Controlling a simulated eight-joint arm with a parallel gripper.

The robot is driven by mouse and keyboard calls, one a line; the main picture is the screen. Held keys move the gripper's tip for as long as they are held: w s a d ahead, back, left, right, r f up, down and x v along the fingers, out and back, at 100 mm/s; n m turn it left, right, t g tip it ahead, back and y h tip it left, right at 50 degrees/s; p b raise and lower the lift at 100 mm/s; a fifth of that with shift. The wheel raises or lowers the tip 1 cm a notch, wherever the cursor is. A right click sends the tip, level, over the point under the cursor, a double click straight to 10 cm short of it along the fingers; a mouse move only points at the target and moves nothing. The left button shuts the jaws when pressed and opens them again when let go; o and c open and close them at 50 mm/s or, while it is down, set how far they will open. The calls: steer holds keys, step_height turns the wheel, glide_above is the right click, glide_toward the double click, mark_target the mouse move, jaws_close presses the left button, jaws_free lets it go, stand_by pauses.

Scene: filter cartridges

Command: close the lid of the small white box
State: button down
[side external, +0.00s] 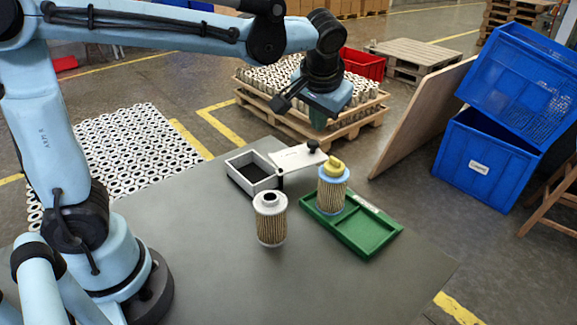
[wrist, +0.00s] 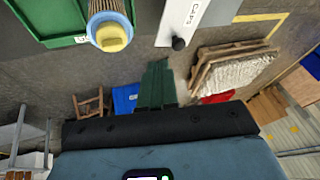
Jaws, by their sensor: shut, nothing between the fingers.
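The small white box (side external: 235,174) stands on the grey table with its dark inside showing. Its white lid (side external: 292,158) sticks out to the right of the box, leaving the top uncovered. A black knob (side external: 313,146) is at the lid's far end. In the wrist view part of the lid (wrist: 207,22) shows at the top with lettering, along with the knob (wrist: 178,44); the box itself is out of that view. My gripper (side external: 318,119) is shut and empty, above and behind the lid, apart from it. Its green fingers (wrist: 157,85) are together in the wrist view.
A filter cartridge with a yellow cap (side external: 332,172) stands in a green tray (side external: 375,236) right of the lid, close to it. A bare-topped cartridge (side external: 270,222) stands in front of the box. The table's front (side external: 200,280) is clear. Blue crates (side external: 485,165) stand beyond the table.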

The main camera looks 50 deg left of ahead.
steer(key=w+d+f+n+y, duration=0.2)
steer(key=w+d, duration=0.1)
steer(key=w, duration=0.3)
steer(key=g, duration=0.1)
glide_above(323, 158)
steer(key=shift+y, duration=0.3)
steer(key=shift+d+f, duration=0.15)
steer(key=shift+f, duration=4.3)
steer(key=shift+w, duration=0.1)
